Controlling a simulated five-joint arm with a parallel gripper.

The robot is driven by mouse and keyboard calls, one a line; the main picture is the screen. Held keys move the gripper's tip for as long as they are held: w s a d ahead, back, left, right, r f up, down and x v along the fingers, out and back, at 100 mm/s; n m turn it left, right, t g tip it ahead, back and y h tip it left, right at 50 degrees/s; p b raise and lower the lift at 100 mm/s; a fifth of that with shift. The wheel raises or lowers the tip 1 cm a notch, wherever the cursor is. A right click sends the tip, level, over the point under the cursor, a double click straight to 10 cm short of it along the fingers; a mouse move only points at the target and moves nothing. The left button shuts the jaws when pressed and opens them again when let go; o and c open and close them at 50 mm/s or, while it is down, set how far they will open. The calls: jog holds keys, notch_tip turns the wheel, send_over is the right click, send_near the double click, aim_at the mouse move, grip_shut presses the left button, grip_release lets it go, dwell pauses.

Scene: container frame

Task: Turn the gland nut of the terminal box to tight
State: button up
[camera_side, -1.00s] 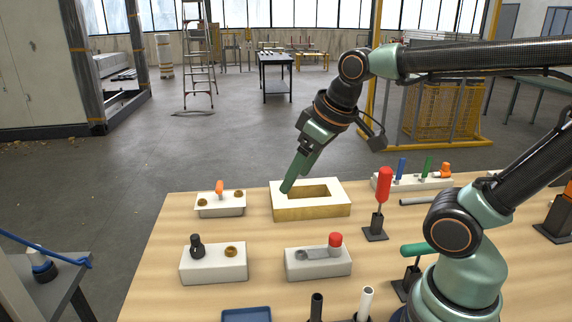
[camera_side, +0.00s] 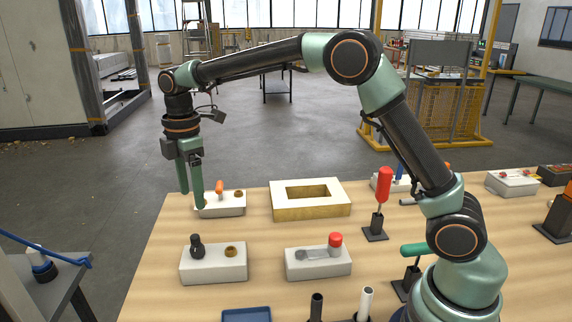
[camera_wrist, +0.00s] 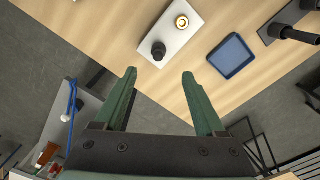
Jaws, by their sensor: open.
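A white box (camera_side: 213,271) at the front left of the table carries a black upright fitting (camera_side: 196,246) and a brass ring (camera_side: 231,251). It looks like the terminal box, with the black fitting as its gland; I cannot tell how tight its nut sits. In the wrist view the box (camera_wrist: 176,39) lies ahead of my fingers, with the black fitting (camera_wrist: 158,50) nearest the gap and the brass ring (camera_wrist: 182,21) beyond. My gripper (camera_side: 192,200) is open and empty, pointing down, above and apart from the black fitting. It also shows in the wrist view (camera_wrist: 160,76).
A small white box (camera_side: 225,210) with an orange lever stands behind, partly hidden by my fingers. A hollow pale block (camera_side: 311,212) and a red-knobbed box (camera_side: 319,269) stand to the right. A blue tray (camera_side: 246,316) lies in front, and a red-handled tool (camera_side: 383,185) stands upright.

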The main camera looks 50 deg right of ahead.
aim_at(195, 235)
jog(key=shift+n, duration=0.4)
jog(key=f, duration=1.3)
jog(key=shift+w+a+f, duration=0.2)
jog(key=shift+w+a, duration=0.1)
jog(key=shift+a, duration=0.05)
grip_shut()
